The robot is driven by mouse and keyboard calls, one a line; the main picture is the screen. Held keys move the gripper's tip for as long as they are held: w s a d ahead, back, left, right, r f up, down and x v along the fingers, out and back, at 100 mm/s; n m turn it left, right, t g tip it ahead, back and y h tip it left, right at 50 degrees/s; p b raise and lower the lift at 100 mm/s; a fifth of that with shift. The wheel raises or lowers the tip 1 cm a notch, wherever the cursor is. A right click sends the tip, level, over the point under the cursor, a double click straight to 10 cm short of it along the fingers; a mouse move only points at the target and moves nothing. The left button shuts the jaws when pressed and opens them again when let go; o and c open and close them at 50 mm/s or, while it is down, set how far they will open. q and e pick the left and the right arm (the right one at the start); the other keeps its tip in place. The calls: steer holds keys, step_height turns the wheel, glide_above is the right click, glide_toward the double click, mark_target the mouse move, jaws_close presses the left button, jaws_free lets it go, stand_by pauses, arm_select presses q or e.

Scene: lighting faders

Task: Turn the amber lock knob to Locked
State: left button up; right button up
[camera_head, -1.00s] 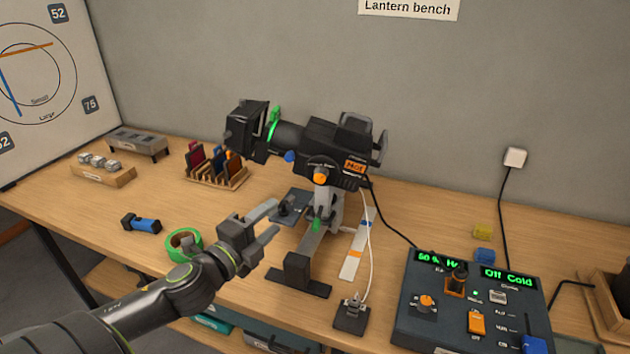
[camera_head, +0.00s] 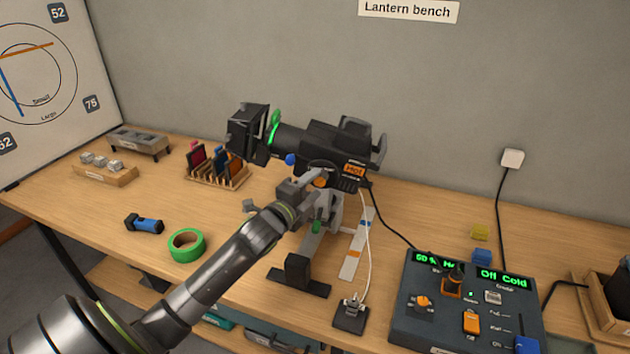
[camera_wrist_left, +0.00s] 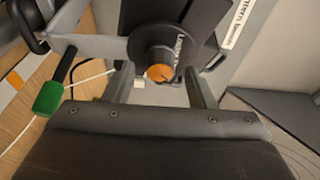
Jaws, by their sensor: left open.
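The amber lock knob (camera_head: 320,182) is on the near side of the black lantern (camera_head: 305,147), partly hidden behind my left gripper (camera_head: 312,180). In the left wrist view the amber knob (camera_wrist_left: 160,73) sits on a round dark hub (camera_wrist_left: 160,45), with lettering beside it that seems to read "Loose". My left gripper (camera_wrist_left: 163,85) is open, its two fingers on either side of the knob in the picture. I cannot tell whether they touch it; they look apart from it. My right gripper is not in view.
A green knob (camera_wrist_left: 48,98) and a white cable are close to the left gripper. The lantern's stand (camera_head: 298,275) is below. A control desk (camera_head: 465,310) with faders stands at the right. Green tape (camera_head: 186,245) and a blue torch (camera_head: 144,224) lie at the left.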

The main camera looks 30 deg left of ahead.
arm_select(q)
steer(key=shift+w, duration=0.7)
steer(key=c, duration=1)
steer(key=shift+o, duration=0.2)
